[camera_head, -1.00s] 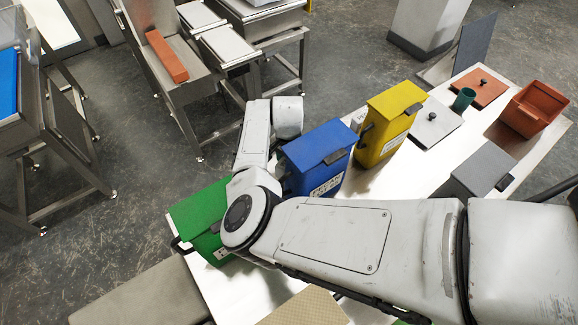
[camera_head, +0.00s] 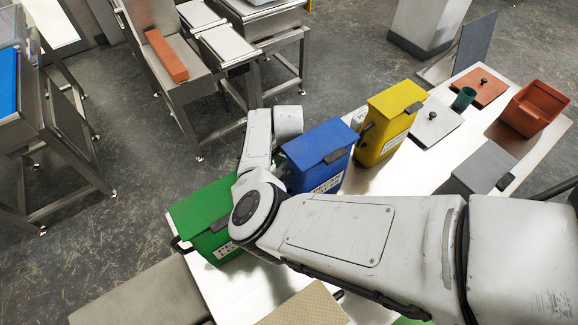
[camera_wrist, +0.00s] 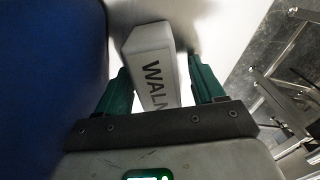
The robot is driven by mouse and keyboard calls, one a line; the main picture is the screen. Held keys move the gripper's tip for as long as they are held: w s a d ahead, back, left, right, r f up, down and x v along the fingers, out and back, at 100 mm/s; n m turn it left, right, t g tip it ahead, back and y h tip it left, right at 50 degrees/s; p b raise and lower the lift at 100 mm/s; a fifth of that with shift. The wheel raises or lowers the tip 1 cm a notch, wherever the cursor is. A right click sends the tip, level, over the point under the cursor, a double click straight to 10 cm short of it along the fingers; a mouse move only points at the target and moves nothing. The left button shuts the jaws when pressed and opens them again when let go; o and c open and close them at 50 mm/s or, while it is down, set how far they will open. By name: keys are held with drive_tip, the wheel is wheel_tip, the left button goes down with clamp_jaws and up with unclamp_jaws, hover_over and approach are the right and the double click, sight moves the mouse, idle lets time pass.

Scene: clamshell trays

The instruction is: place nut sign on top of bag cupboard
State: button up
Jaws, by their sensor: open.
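The nut sign (camera_wrist: 152,60) is a white block with dark letters starting "WALN", seen in the wrist view. It stands between the two green fingers of my gripper (camera_wrist: 160,75), which is open around it; the sign's lower end is hidden by the gripper body. In the head view my gripper is hidden behind the blue box (camera_head: 318,150). A small white piece (camera_head: 357,118) between the blue box and the yellow box (camera_head: 388,118) may be the sign. I cannot tell which thing is the bag cupboard; the box labels are too small to read.
A green box (camera_head: 203,210) stands at the table's left end. A grey box (camera_head: 478,166), an orange bin (camera_head: 535,108), a green cup (camera_head: 463,98) and flat lids with knobs (camera_head: 435,122) share the metal table. The blue box is close beside my gripper.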

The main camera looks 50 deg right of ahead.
drive_tip(key=shift+r, duration=0.15)
wheel_tip(320, 180, up, 12)
drive_tip(key=shift+r, duration=0.1)
idle(0.4)
